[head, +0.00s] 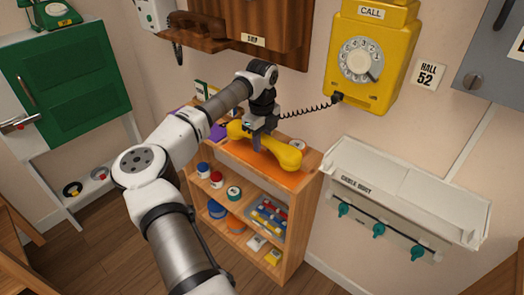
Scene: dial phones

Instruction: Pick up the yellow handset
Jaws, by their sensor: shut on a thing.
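The yellow handset (284,153) is over the orange top of the small wooden shelf. My gripper (257,142) points down and is shut on its middle. The handset lies roughly level, with one end to the left of my gripper and the other to the right. I cannot tell whether it touches the shelf top. A black coiled cord (305,113) runs from near my gripper to the yellow wall phone (374,52), which has a white dial and a CALL sign.
The wooden shelf (300,195) holds jars, rolls and a tray. A white cable duct (405,190) with teal knobs is on the wall at right. A brown wooden box (250,25) hangs above. A green cabinet (67,75) with a green phone stands at left.

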